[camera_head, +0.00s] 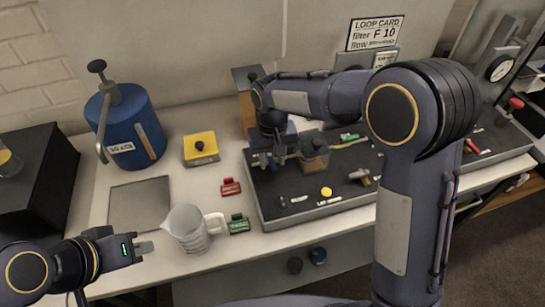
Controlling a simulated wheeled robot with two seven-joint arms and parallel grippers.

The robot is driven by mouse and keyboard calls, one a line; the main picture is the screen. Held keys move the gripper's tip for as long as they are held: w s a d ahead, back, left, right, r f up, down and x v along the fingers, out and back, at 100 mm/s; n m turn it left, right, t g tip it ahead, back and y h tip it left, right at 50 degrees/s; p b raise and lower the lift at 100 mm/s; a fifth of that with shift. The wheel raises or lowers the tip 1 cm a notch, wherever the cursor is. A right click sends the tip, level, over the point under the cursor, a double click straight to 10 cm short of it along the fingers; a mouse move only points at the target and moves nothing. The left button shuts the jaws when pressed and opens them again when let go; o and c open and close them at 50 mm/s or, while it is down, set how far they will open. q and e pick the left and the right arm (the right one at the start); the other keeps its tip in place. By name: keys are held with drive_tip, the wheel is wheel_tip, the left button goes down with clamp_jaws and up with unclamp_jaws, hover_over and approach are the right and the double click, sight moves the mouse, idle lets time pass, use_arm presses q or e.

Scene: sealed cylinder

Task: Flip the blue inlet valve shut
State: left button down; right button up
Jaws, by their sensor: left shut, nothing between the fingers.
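My right arm reaches over the dark board (345,200) from the right. Its right gripper (274,164) points down at the board's back left, and its fingertips are small and partly hidden. A small blue part (262,160), possibly the blue inlet valve, shows right at these fingertips. I cannot tell whether they touch it or how its handle is turned. My left gripper (146,248) is shut and empty at the front left, beside the clear measuring jug (187,232) and apart from it.
A blue tank (128,135) with a black top knob stands at the back left, near a yellow box (201,148). A red tag (230,187) and a green tag (239,224) lie left of the board. A grey plate (140,203) lies flat. A loop card (374,33) is on the wall.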

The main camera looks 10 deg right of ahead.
sight(272, 163)
wheel_tip(272, 163, up, 7)
drive_tip(key=shift+f, duration=0.1)
drive_tip(key=shift+r+b, duration=0.3)
drive_tip(key=shift+r, duration=0.25)
drive_tip(key=shift+d, duration=0.15)
drive_tip(key=s+d+r+m+t+y, duration=0.2)
drive_tip(key=s+d+r+t+y, duration=0.15)
drive_tip(key=s+d, duration=1.15)
drive_tip(key=s+f+m+t, duration=0.1)
drive_tip(key=s+f+t, duration=0.1)
drive_tip(key=s, duration=0.7)
drive_tip(key=shift+s+a+f, duration=0.15)
drive_tip(key=shift+s+f, duration=0.1)
drive_tip(key=shift+f, duration=0.65)
